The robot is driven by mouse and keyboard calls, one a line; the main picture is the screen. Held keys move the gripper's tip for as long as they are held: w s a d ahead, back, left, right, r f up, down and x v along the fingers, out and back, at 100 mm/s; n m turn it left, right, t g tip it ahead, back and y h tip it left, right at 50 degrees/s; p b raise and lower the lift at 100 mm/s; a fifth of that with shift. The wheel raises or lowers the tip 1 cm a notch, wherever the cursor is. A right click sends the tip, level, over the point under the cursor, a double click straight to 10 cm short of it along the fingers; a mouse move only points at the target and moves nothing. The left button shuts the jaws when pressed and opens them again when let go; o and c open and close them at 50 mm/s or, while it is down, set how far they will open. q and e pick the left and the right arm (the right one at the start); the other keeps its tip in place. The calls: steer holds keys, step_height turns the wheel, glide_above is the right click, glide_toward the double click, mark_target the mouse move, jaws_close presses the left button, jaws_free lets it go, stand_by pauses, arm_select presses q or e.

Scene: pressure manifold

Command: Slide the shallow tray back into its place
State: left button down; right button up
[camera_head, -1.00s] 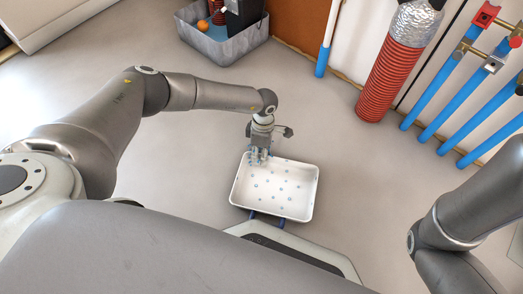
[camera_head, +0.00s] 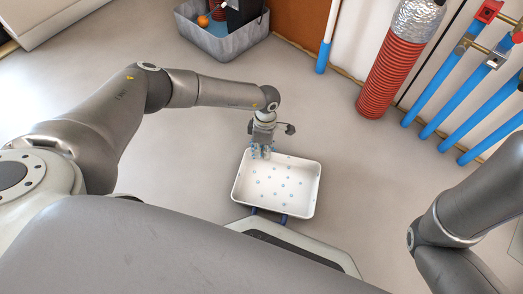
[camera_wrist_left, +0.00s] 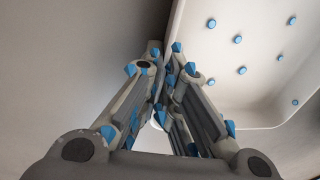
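The shallow tray (camera_head: 290,190) is white with blue dots inside, and it appears level in front of my base in the head view. My left gripper (camera_head: 260,153) comes down at its far rim, close to the far left corner. In the left wrist view, the fingertips (camera_wrist_left: 167,50) come close together with the tray's wall (camera_wrist_left: 195,75) between and beyond them, so the gripper appears shut on the rim. The exact contact is partly hidden by the fingers. My right gripper is outside the views; only part of that arm shows at the right.
A grey crate (camera_head: 228,45) with an orange ball stands at the back. A red ribbed hose (camera_head: 388,80) and several blue pipes (camera_head: 445,95) stand along the wall at the right. The floor around the tray is mostly clear. The tray's place cannot be made out.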

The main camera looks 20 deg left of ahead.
mark_target(299, 153)
arm_select(q)
steer(key=shift+w+d+b, duration=0.3)
steer(key=shift+w+d, duration=0.05)
steer(key=shift+d, duration=0.5)
steer(key=shift+w+d+b, duration=0.3)
steer(key=shift+d+b, duration=0.05)
steer(key=shift+d, duration=0.5)
steer(key=shift+w+d+b, duration=0.3)
steer(key=shift+w+d, duration=0.05)
steer(key=shift+d, duration=0.5)
steer(key=shift+d, duration=0.1)
steer(key=shift+w+d+f+b, duration=0.1)
steer(key=shift+w+d+b, duration=0.2)
steer(key=shift+d+b, duration=0.25)
steer(key=shift+w+d+b, duration=0.35)
steer(key=shift+d+b, duration=0.25)
steer(key=shift+d, duration=0.3)
steer(key=shift+w+d+b, duration=0.35)
steer(key=shift+d+b, duration=0.2)
steer(key=shift+d, duration=0.35)
steer(key=shift+w+d, duration=0.1)
steer(key=shift+d, duration=0.25)
steer(key=shift+d, duration=0.1)
